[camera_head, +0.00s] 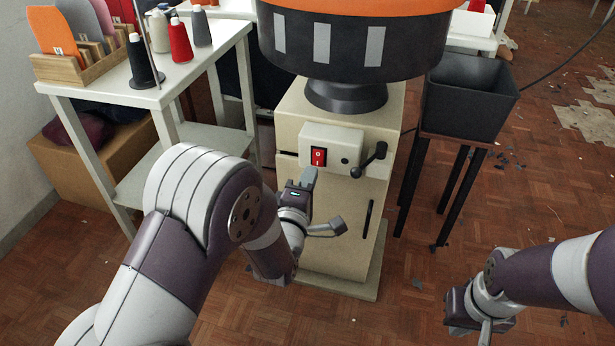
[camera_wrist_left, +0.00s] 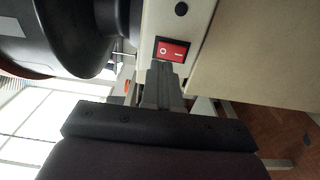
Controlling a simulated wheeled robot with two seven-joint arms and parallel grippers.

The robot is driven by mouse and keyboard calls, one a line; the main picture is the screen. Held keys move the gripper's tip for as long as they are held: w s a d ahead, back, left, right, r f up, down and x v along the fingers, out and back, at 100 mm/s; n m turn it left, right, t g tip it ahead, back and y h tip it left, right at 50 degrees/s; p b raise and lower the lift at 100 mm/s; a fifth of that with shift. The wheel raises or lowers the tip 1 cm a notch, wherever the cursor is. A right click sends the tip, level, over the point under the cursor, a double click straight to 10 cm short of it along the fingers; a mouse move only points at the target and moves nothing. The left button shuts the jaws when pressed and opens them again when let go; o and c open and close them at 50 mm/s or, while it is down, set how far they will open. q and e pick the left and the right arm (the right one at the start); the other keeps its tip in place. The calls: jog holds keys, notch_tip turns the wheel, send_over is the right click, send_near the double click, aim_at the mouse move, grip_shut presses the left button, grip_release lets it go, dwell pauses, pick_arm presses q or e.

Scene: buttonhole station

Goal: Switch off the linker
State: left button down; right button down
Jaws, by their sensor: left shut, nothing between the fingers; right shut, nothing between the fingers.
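The linker is a cream machine (camera_head: 335,230) with a large black drum and orange top above it. On its pale control box (camera_head: 345,144) is a red rocker switch (camera_head: 318,156), marked O and I; it also shows in the left wrist view (camera_wrist_left: 172,49). Which side is pressed in I cannot tell. My left gripper (camera_head: 309,178) is shut and empty, just below and in front of the switch. In the left wrist view its fingertips (camera_wrist_left: 164,68) end at the switch's edge; I cannot tell whether they touch. My right gripper (camera_head: 487,328) is shut and empty at the lower right, away from the linker.
A black lever (camera_head: 371,160) sticks out right of the switch. A black bin (camera_head: 468,98) on a stand is to the right. A white table (camera_head: 160,92) with yarn cones stands at the left.

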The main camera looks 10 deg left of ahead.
pick_arm(q)
jog(key=s+p, duration=0.2)
jog(key=s, duration=0.6)
jog(key=shift+s+a+r, duration=0.1)
jog(key=shift+a, duration=0.05)
